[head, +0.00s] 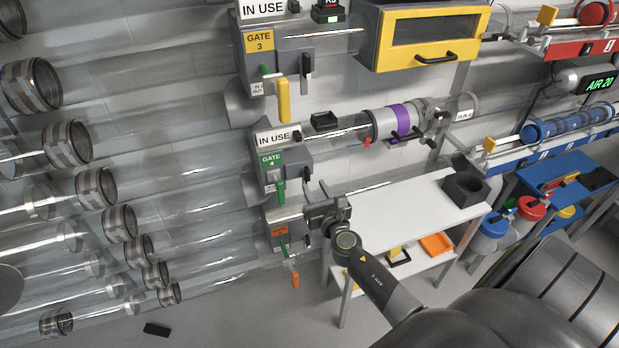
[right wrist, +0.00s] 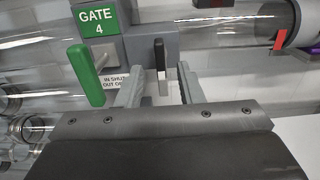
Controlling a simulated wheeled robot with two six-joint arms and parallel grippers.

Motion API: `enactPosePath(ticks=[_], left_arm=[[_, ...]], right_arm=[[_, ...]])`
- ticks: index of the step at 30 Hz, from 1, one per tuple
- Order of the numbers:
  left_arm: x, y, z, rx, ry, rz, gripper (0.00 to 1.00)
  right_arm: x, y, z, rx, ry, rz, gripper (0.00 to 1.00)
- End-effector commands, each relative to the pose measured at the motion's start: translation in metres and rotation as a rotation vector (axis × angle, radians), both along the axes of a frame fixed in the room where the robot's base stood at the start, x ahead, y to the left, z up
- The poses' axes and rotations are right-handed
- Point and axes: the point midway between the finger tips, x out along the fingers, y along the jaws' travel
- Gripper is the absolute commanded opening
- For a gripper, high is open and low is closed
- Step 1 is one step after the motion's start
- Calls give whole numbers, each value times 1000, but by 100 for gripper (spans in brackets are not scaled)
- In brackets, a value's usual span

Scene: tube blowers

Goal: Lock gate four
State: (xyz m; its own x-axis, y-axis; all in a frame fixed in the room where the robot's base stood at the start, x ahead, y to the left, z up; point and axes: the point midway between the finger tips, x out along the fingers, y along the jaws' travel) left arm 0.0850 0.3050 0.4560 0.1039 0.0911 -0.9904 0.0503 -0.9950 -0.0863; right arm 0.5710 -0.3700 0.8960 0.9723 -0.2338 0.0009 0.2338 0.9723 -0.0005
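Gate four (head: 271,160) is a grey block on a clear tube, with a green "GATE 4" label and an "IN USE" sign (head: 274,138) above it. Its green handle (head: 280,190) hangs down; it also shows in the right wrist view (right wrist: 86,75). Beside it is a short black lever (right wrist: 161,54) with a pale lower end, pointing down. My right gripper (head: 314,194) is just below and right of the gate. In the right wrist view its fingers (right wrist: 160,82) are open, one on each side of the black lever, with visible gaps. My left gripper is not in view.
Gate three (head: 259,41) with a yellow handle is above, and an orange-labelled gate (head: 280,232) is below. A carrier with a purple band (head: 400,120) sits in the tube to the right. A white table (head: 410,203) stands behind my right arm.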

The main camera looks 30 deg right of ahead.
Motion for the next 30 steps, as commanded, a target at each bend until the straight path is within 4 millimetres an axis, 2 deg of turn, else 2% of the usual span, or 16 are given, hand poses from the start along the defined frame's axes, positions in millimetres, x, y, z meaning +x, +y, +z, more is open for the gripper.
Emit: enactPosePath(ticks=[3, 9, 21, 28, 30], left_arm=[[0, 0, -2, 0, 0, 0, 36], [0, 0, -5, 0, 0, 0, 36], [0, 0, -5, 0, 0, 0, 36], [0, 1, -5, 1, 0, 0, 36], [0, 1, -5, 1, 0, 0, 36]], right_arm=[[22, -5, 0, -1, -2, 0, 34], [43, -10, -1, 0, 0, 0, 34], [49, -12, 0, 0, 0, 0, 34], [48, -12, 0, 0, 1, 0, 4], [48, -12, 0, 0, 1, 0, 0]])
